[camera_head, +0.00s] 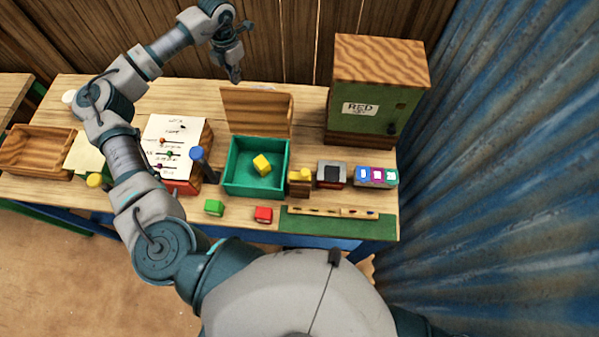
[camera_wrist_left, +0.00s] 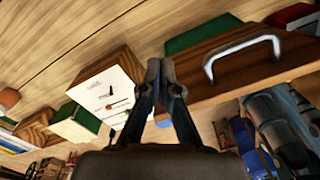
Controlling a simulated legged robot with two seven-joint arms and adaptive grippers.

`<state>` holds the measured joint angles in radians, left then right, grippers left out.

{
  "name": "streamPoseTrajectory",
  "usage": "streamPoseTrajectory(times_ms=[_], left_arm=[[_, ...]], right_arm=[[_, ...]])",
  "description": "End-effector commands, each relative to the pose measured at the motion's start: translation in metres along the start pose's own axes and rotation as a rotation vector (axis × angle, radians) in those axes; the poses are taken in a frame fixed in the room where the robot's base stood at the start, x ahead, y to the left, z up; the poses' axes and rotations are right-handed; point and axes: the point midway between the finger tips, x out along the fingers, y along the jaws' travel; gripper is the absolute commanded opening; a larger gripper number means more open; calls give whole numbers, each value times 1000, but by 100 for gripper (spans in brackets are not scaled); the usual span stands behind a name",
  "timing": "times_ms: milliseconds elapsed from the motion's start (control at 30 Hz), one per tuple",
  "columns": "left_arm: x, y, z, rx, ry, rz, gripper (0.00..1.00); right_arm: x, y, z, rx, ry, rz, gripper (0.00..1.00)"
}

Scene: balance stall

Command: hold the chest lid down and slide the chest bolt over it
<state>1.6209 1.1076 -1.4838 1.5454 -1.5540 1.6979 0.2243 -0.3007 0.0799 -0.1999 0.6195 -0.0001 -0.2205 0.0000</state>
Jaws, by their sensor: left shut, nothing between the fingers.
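In the left wrist view a brown panel with a metal handle (camera_wrist_left: 243,57) shows close by, which looks like the lid. My left gripper (camera_head: 235,76) is above and behind the lid, apart from it, shut and empty; its fingers (camera_wrist_left: 165,75) also show in the wrist view. I cannot make out the chest bolt for certain. My right gripper is out of view.
A green cabinet (camera_head: 372,112) stands at the back right. A wooden tray (camera_head: 38,150) and a panel with sliders (camera_head: 172,140) are on the left. Small devices (camera_head: 331,173) sit right of the chest.

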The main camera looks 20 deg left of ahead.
Motion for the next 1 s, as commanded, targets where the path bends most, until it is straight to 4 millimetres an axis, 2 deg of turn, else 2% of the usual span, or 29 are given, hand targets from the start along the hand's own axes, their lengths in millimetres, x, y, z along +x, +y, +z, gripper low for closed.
streamPoseTrajectory(times_ms=[367, 1000], left_arm=[[-1, -2, 0, 1, 0, 2, 0], [0, -20, -33, 2, 1, 0, 0]], right_arm=[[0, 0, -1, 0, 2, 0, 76], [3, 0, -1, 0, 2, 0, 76]])
